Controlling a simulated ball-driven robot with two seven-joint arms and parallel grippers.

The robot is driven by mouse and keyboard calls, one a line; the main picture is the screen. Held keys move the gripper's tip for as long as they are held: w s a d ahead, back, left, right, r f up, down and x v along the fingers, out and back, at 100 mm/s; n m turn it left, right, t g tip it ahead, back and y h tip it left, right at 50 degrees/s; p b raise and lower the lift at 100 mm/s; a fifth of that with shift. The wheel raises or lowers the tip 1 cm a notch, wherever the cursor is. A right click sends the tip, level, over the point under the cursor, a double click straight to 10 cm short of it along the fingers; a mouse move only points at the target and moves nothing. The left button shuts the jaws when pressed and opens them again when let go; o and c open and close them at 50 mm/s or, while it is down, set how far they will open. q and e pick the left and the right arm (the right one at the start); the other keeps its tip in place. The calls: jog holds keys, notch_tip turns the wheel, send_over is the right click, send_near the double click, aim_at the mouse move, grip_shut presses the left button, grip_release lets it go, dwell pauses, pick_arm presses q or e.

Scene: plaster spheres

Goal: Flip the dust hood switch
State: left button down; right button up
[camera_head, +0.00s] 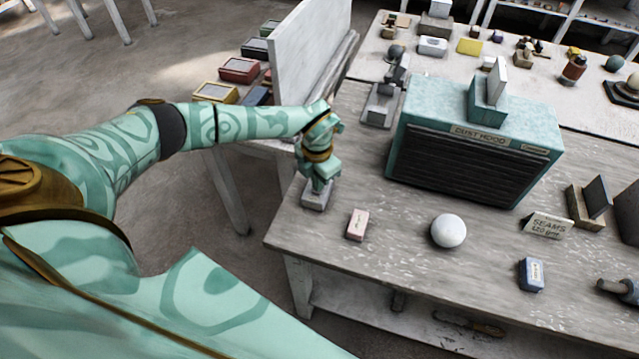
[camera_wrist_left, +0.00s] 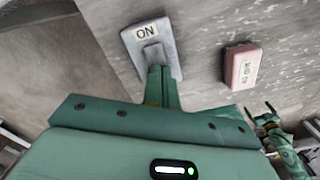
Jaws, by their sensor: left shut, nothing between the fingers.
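The dust hood (camera_head: 462,150) is a teal box with a dark slatted front and a "DUST HOOD" label, standing on the bench. A small grey switch box (camera_head: 314,202) sits at the bench's left edge; it also shows in the left wrist view (camera_wrist_left: 143,32), with an "ON" label and a grey lever (camera_wrist_left: 153,53). My left gripper (camera_head: 319,186) is shut and empty, pointing down over the switch box. Its fingertips (camera_wrist_left: 158,70) are at the lever, partly hiding it; I cannot tell whether they touch. My right gripper (camera_wrist_left: 260,112) shows small in the left wrist view, its fingers apart.
A pink block (camera_head: 357,225) lies right of the switch box. A white sphere (camera_head: 448,231), a blue block (camera_head: 531,274) and a "SEAMS" sign (camera_head: 547,225) stand farther right. A grey stand (camera_head: 380,104) is behind. Bare bench lies between them.

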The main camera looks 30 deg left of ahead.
pick_arm(q)
jog(key=shift+r+p, duration=0.5)
notch_tip(320, 180, up, 6)
jog(key=p, duration=0.5)
jog(key=shift+f, duration=0.1)
jog(key=shift+d, duration=0.1)
